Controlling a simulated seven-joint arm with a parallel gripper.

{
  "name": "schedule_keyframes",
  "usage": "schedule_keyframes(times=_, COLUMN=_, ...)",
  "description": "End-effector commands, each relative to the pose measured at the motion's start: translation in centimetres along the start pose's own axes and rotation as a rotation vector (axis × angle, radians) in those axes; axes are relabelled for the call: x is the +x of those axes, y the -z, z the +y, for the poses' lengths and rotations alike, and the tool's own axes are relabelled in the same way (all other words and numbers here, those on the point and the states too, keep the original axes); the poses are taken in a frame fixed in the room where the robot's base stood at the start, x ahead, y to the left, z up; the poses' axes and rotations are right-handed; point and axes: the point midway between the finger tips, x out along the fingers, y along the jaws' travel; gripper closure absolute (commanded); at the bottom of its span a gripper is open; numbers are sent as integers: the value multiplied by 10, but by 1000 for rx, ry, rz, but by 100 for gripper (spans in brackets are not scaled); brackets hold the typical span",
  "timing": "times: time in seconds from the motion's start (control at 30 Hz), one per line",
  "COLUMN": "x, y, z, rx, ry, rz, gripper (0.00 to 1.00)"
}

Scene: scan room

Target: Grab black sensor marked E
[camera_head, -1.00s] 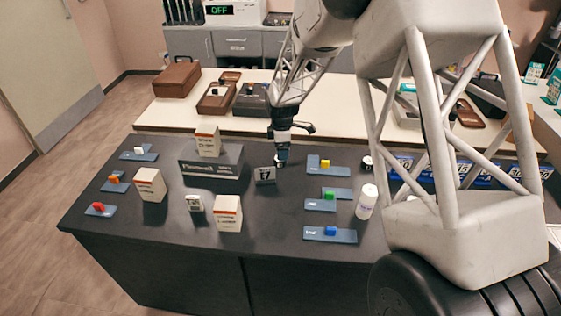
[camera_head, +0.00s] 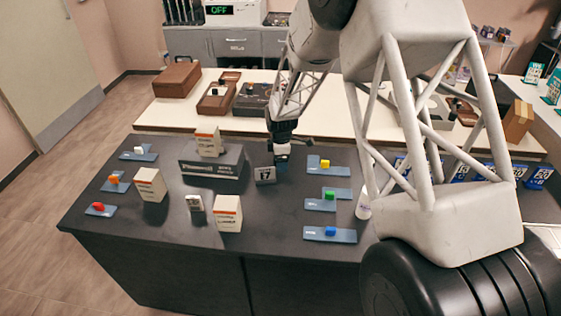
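I cannot make out a black sensor with a letter E in this view. Coloured blocks sit on blue cards on the dark table (camera_head: 285,215): yellow (camera_head: 325,164), green (camera_head: 330,195) and blue (camera_head: 331,231) right of the middle, white (camera_head: 139,149), orange (camera_head: 114,180) and red (camera_head: 98,207) at the left. My gripper (camera_head: 281,160) points down just behind and right of a small grey stand (camera_head: 265,175) with a number on it. Its fingers are too small and dark to tell whether they are open or hold anything.
A dark box (camera_head: 212,163) bears another white box (camera_head: 207,140). A white bottle (camera_head: 363,203) is partly behind my arm. Cases (camera_head: 177,79) stand on the pale back table.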

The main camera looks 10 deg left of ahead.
Motion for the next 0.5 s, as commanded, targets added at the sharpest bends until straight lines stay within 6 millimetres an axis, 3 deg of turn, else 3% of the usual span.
schedule_keyframes(times=0.13, x=0, y=0, z=0, rx=0, ry=0, rz=0, gripper=20)
schedule_keyframes(times=0.5, x=0, y=0, z=0, rx=0, ry=0, rz=0, gripper=74)
